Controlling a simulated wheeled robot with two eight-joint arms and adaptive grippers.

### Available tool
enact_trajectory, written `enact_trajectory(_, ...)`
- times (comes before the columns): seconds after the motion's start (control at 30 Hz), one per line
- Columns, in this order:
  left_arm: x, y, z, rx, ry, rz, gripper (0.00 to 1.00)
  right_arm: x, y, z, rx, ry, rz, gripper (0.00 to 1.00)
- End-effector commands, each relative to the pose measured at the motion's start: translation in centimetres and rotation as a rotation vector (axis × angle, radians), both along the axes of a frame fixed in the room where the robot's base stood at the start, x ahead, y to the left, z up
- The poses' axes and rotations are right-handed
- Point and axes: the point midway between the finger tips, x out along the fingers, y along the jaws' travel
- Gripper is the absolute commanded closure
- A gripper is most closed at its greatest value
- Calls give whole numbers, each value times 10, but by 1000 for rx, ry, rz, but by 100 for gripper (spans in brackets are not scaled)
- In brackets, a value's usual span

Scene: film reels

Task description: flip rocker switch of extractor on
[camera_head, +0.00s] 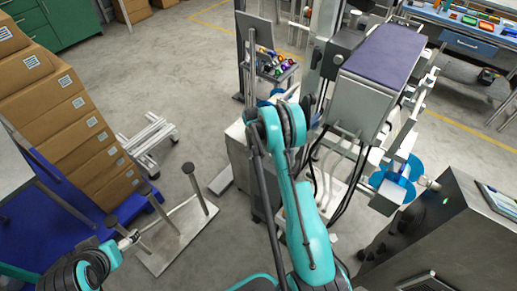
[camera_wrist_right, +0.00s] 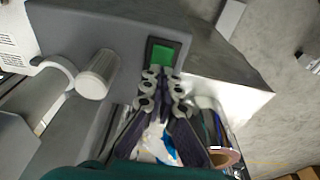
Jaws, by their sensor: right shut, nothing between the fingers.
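The rocker switch (camera_wrist_right: 162,54) is a green rocker in a dark rectangular frame on a grey panel, in the right wrist view. The grey housing (camera_wrist_right: 105,28) around it appears to be the extractor. My right gripper (camera_wrist_right: 164,73) is shut and empty, its fingertips right at the lower edge of the switch. I cannot tell whether they touch it, or which way the rocker is tilted. In the head view my right arm hides the switch and the right fingertips. My left gripper (camera_head: 130,239) is small at the lower left, near a post stand; its jaws are unclear.
A white pipe fitting (camera_wrist_right: 97,74) sticks out left of the switch. In the head view, a stand with several upright posts (camera_head: 178,240) is near my left gripper. Stacked cartons (camera_head: 75,120) fill the left; a machine with a purple top (camera_head: 383,55) stands right.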

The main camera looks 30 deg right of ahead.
Motion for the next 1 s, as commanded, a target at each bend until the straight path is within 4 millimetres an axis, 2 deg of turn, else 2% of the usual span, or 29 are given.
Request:
enact_trajectory(0.27,0,0,0,0,0,0,19,0,0,0,2,1,0,100)
enact_trajectory(0.47,0,0,-16,0,0,0,19,3,-8,-13,123,50,-4,100)
enact_trajectory(0.77,0,0,-11,0,0,0,19,2,-5,-10,119,50,0,100)
enact_trajectory(1.0,0,0,-14,0,0,0,19,-2,5,-11,121,52,1,100)
